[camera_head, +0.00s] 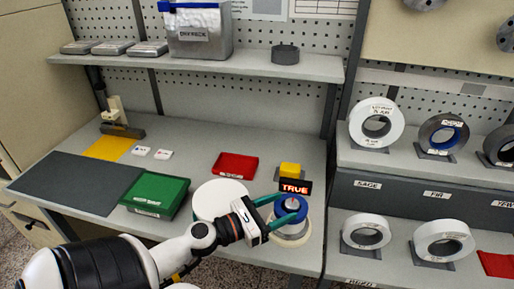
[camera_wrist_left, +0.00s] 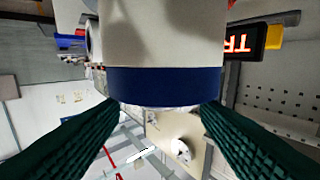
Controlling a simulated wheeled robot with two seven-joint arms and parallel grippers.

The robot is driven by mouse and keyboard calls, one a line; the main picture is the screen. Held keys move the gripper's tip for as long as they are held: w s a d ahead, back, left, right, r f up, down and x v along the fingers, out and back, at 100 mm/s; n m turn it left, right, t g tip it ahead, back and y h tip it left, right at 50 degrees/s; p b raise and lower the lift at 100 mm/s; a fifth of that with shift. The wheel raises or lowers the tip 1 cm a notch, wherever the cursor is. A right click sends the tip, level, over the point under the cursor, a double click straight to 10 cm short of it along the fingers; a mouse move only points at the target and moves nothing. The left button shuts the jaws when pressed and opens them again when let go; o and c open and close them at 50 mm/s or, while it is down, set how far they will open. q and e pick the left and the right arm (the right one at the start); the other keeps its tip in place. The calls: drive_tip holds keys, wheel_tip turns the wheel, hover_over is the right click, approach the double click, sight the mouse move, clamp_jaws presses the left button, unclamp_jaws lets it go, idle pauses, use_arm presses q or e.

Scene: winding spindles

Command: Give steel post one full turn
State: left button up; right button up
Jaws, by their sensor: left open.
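The post (camera_head: 292,205), pale with a blue band, stands upright on a round pale base at the right part of the bench. My left gripper (camera_head: 287,211) reaches it from the left, its two teal fingers open on either side of the post. In the left wrist view the post (camera_wrist_left: 165,40) fills the top middle, with its blue band between and just beyond the fingertips (camera_wrist_left: 160,108). I cannot tell whether either finger touches it. My right gripper is not in view.
A display reading TRUE (camera_head: 295,187) and a yellow block (camera_head: 290,170) stand just behind the post. A white disc (camera_head: 215,194) lies behind my left arm. A red tray (camera_head: 235,165) and green box (camera_head: 155,193) are to the left. Racked rings (camera_head: 368,232) stand right.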

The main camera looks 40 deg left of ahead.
use_arm(q)
drive_tip(key=b+v, duration=0.2)
drive_tip(key=v, duration=0.6)
drive_tip(key=shift+d, duration=0.1)
